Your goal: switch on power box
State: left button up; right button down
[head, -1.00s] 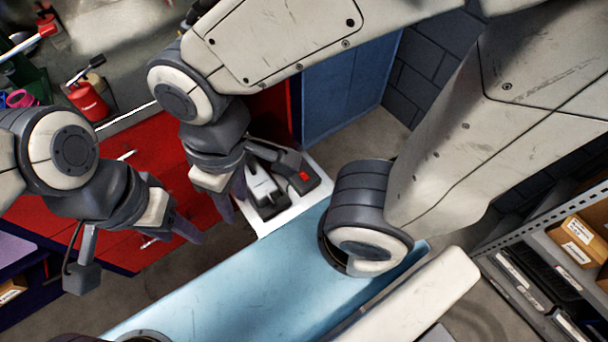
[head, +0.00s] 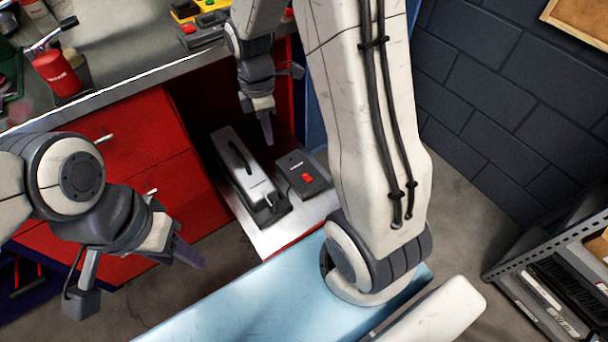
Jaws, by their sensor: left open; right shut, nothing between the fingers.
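The power box, a small dark grey box with a red switch (head: 304,174), sits on a low white-topped surface in the middle of the head view. The switch's position is too small to tell. My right gripper (head: 267,138) is shut and empty, pointing down. In the picture it is just above and left of the power box, apart from the red switch; its height above the box is hard to tell. My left gripper (head: 186,250) is open and empty at the lower left, over the floor in front of the red drawers, away from the box.
A white and dark device (head: 243,168) with a slot on top stands left of the power box. A red drawer cabinet (head: 155,170) is at left under a grey workbench (head: 125,50) with tools. A shelf rack (head: 560,260) is at right. The floor (head: 470,220) between is clear.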

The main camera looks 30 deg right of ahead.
aim_at(309, 180)
pick_arm(q)
notch_tip(309, 180, down, 5)
jog(key=b, duration=0.3)
pick_arm(e)
jog(key=w+d+f+n, duration=0.1)
jog(key=d+f+n, duration=0.2)
jog(key=d+f, duration=0.8)
jog(key=shift+w+d+g, duration=0.25)
jog(key=shift+w+g, duration=0.05)
jog(key=shift+w, duration=0.1)
jog(key=shift+f, duration=0.1)
jog(key=f+b, duration=0.1)
jog(key=f, duration=0.3)
jog(key=s+f+b, duration=0.1)
jog(key=f, duration=0.4)
jog(key=f+b, duration=0.2)
jog(key=f, duration=0.2)
jog(key=shift+s+f, duration=0.3)
jog(key=shift+s, duration=0.1)
jog(key=shift+f, duration=0.15)
pick_arm(q)
notch_tip(309, 180, down, 4)
jog(key=shift+r, duration=0.1)
